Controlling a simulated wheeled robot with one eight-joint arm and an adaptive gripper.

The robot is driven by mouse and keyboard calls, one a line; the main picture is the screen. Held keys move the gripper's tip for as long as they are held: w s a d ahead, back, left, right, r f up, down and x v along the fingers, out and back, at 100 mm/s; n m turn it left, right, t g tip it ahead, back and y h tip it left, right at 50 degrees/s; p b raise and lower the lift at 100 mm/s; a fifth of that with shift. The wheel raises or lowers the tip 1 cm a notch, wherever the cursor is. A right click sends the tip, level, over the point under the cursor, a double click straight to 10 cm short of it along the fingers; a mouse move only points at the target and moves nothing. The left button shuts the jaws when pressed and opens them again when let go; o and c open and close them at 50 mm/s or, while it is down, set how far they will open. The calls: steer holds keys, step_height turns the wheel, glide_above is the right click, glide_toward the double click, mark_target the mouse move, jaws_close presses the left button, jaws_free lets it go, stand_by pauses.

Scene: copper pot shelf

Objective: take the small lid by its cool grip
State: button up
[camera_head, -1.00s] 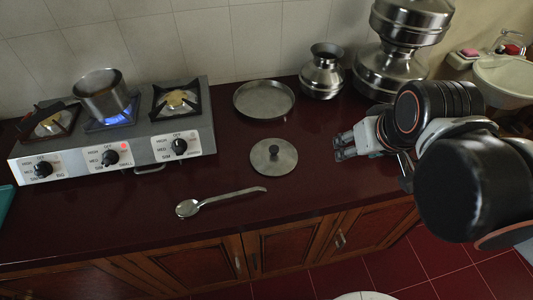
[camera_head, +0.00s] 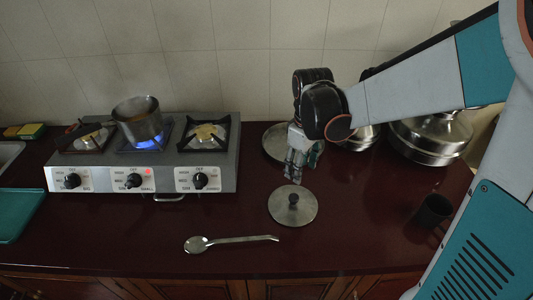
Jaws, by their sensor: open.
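The small lid (camera_head: 280,207) is a flat round grey metal disc lying on the dark red counter, right of the stove. Its dark knob grip (camera_head: 293,200) stands up at its centre. My gripper (camera_head: 296,178) points down just behind and above the lid, with its fingers apart and nothing between them. It is apart from the knob as far as I can tell. My arm comes in from the right and hides part of the counter behind the gripper.
A stove (camera_head: 210,150) stands left, with a pan (camera_head: 138,122) over a lit blue flame. A spoon (camera_head: 230,241) lies in front of the lid. A metal plate (camera_head: 273,141) and large metal pots (camera_head: 425,140) stand behind. A dark cup (camera_head: 433,212) stands right.

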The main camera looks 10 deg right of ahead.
steer(key=b, duration=0.3)
glide_above(294, 196)
steer(key=f, duration=0.8)
steer(key=shift+d+f, duration=0.3)
steer(key=shift+f, duration=0.1)
steer(key=shift+s+a+f+b, duration=0.15)
steer(key=shift+f+b, duration=0.5)
steer(key=shift+f, duration=0.7)
steer(key=shift+w+a+f+b, duration=0.15)
steer(key=shift+f+b, duration=0.45)
steer(key=shift+f, duration=0.75)
steer(key=shift+s, duration=0.1)
steer(key=c, duration=1.2)
